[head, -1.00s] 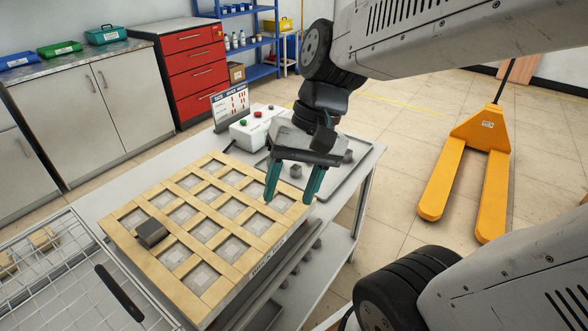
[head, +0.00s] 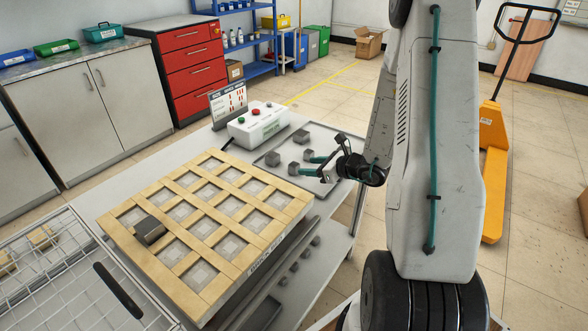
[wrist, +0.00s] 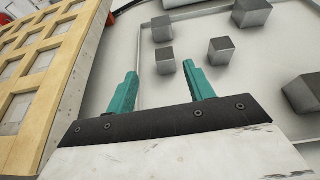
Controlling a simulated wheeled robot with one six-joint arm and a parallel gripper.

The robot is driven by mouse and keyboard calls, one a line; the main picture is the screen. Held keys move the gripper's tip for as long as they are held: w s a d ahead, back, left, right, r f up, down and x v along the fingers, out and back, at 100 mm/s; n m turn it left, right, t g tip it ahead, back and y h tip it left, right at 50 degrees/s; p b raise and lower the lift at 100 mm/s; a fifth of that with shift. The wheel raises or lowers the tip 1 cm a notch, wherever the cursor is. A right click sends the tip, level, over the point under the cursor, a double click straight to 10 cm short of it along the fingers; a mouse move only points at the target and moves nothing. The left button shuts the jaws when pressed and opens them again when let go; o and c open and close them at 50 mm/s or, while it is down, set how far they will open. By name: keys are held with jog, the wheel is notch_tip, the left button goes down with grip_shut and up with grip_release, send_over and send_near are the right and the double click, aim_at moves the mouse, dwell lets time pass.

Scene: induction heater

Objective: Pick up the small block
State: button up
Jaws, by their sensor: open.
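Several small dark grey blocks sit on a shallow tray (head: 340,190). One small block (wrist: 165,60) lies just beyond and between my fingertips in the wrist view. Another small block (wrist: 221,50) is to its right, one (wrist: 162,28) is farther off, and a larger-looking one (wrist: 303,93) is at the right. Which is the task's block I cannot tell. My gripper (wrist: 161,74) is open, its teal fingers spread with nothing between the pads. In the head view my gripper (head: 305,165) reaches over the tray from the right, close to a block (head: 294,169).
A wooden grid (head: 250,185) with square pockets fills the table's left part; a larger dark block (head: 149,230) rests on it. A control box (head: 258,124) with buttons stands behind the tray. A wire basket (head: 60,270) is at front left, a yellow pallet jack (head: 494,190) at right.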

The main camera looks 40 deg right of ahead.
aim_at(296, 165)
jog(key=shift+w+d+f, duration=0.15)
jog(key=shift+w+f, duration=0.05)
jog(key=shift+f, duration=0.2)
jog(key=x, duration=0.7)
jog(key=shift+w+r, duration=0.1)
jog(key=shift+w, duration=0.1)
jog(key=c, duration=1.1)
grip_shut()
jog(key=shift+d+r, duration=0.1)
jog(key=shift+r, duration=0.05)
